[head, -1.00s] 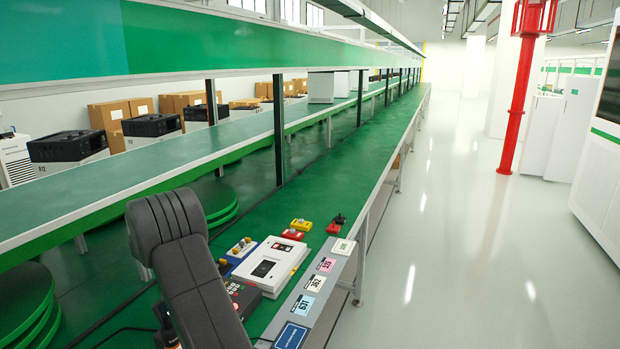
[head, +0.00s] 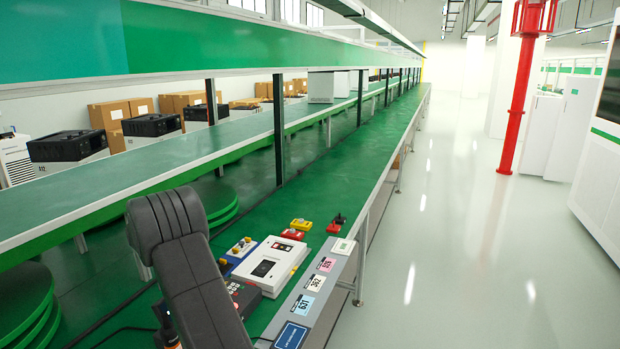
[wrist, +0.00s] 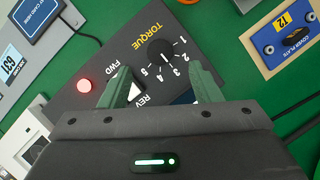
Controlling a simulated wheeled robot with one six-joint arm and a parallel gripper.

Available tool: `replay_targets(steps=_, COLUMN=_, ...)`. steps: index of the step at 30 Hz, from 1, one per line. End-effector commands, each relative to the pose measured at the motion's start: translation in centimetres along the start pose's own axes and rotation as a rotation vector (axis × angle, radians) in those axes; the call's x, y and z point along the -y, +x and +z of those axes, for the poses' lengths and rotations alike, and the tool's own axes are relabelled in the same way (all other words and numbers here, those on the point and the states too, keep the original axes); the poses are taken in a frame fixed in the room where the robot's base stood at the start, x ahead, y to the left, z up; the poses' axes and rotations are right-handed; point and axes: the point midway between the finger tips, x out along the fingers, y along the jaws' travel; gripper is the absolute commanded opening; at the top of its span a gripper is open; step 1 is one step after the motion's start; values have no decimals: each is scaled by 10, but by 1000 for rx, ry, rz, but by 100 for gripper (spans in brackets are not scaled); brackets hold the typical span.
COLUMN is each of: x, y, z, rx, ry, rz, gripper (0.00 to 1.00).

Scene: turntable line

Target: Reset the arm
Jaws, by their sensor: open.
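My arm (head: 185,270) reaches down over the near end of the green bench in the head view; my gripper is hidden there. In the wrist view my gripper (wrist: 160,88) shows two green fingers spread apart with nothing between them. It is over a dark control box (wrist: 150,35) with a TORQUE dial (wrist: 160,52), a FWD/REV rocker switch (wrist: 122,92) partly covered by a finger, and a lit red button (wrist: 84,86). Whether the fingers touch the box cannot be told.
A white device (head: 270,262), a blue-and-yellow block (head: 242,247) and small red and yellow units (head: 300,225) stand on the bench (head: 330,180). A grey strip with labels (head: 320,285) runs along its right edge. The floor aisle is clear.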

Motion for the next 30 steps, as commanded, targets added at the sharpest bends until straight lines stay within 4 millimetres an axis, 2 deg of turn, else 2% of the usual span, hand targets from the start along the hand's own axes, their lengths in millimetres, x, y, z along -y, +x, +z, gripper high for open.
replay_targets(steps=9, x=0, y=65, z=2, rx=6, ry=0, rz=1, gripper=57)
replay_targets(steps=30, x=-5, y=64, z=2, rx=0, ry=681, rz=-283, gripper=57)
